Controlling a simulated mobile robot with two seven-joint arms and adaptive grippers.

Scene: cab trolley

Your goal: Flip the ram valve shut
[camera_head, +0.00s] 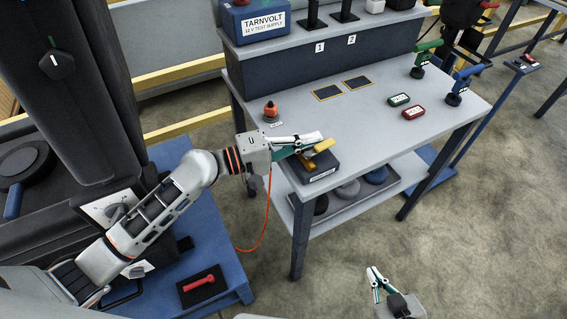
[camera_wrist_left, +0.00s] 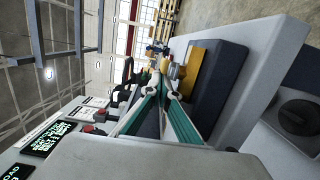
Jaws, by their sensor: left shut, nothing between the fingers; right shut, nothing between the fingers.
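The ram valve appears to be the dark block (camera_head: 318,173) with a yellow lever (camera_head: 322,147) on the near left corner of the grey table; the small label on its front is not readable. My left gripper (camera_head: 314,144) is shut and empty, with its fingertips right beside the lever. In the left wrist view the shut fingertips (camera_wrist_left: 173,94) are close to the yellow lever (camera_wrist_left: 193,74) and the dark block (camera_wrist_left: 222,78); I cannot tell whether they touch. My right gripper (camera_head: 374,273) is shut and empty, low in front of the table.
An orange-topped knob (camera_head: 271,111) stands on the table behind my left gripper. Green (camera_head: 399,100) and red (camera_head: 413,112) labelled pieces lie to the right. A blue TARNVOLT box (camera_head: 262,22) sits on the raised back shelf.

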